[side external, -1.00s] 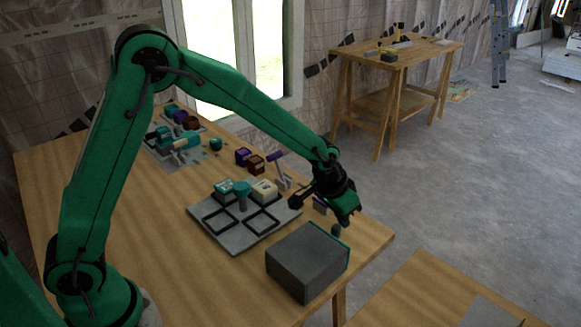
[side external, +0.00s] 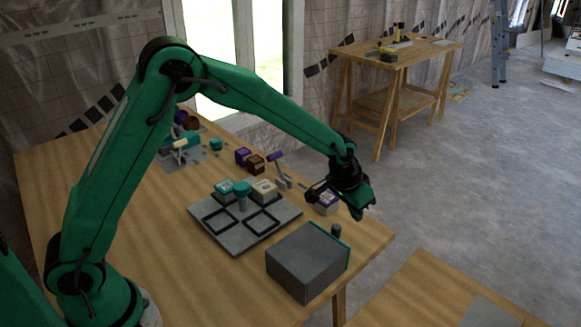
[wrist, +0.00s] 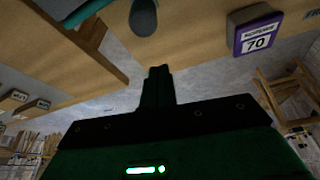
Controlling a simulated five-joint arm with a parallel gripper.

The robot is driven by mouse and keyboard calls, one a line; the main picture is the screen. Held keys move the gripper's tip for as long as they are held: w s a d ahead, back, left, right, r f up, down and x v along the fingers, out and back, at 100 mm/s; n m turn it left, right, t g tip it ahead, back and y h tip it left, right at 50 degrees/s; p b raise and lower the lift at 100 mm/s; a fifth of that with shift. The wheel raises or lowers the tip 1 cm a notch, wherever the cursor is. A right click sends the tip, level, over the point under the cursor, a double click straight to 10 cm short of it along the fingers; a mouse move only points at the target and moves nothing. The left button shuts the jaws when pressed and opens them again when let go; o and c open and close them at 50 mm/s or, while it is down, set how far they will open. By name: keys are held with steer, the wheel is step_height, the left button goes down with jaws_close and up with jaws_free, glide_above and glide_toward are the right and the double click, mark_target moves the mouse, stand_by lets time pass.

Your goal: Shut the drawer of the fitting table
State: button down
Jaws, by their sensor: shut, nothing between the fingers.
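The drawer unit is a grey box (side external: 305,262) near the table's right corner. Its teal drawer front (side external: 343,260) faces right and lies close against the box; I cannot tell if a small gap is left. A dark grey knob (side external: 336,230) stands up near the front's far end. In the wrist view the knob (wrist: 143,15) is at the top, beside a strip of the teal front (wrist: 84,12). My gripper (side external: 359,212) is shut and empty, above and to the right of the knob, apart from it. In the wrist view its closed fingers (wrist: 158,85) point up toward the knob.
A purple block marked 70 (side external: 327,202) sits behind the gripper; it also shows in the wrist view (wrist: 257,33). A grey fixture plate (side external: 240,240) with blocks and a teal-topped post lies left of the drawer unit.

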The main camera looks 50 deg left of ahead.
steer(key=d+v, duration=0.1)
steer(key=v, duration=0.9)
steer(key=shift+a, duration=0.4)
steer(key=shift+r, duration=0.1)
steer(key=s+a+r+n+t, duration=0.1)
steer(key=s+a+r, duration=0.3)
steer(key=s, duration=0.2)
steer(key=s+a+r, duration=0.5)
steer(key=s, duration=0.2)
steer(key=s+a, duration=0.2)
steer(key=s, duration=0.5)
steer(key=s+a+f+n+y, duration=0.1)
steer(key=s+a, duration=0.1)
steer(key=s, duration=0.6)
steer(key=shift+a+t, duration=0.4)
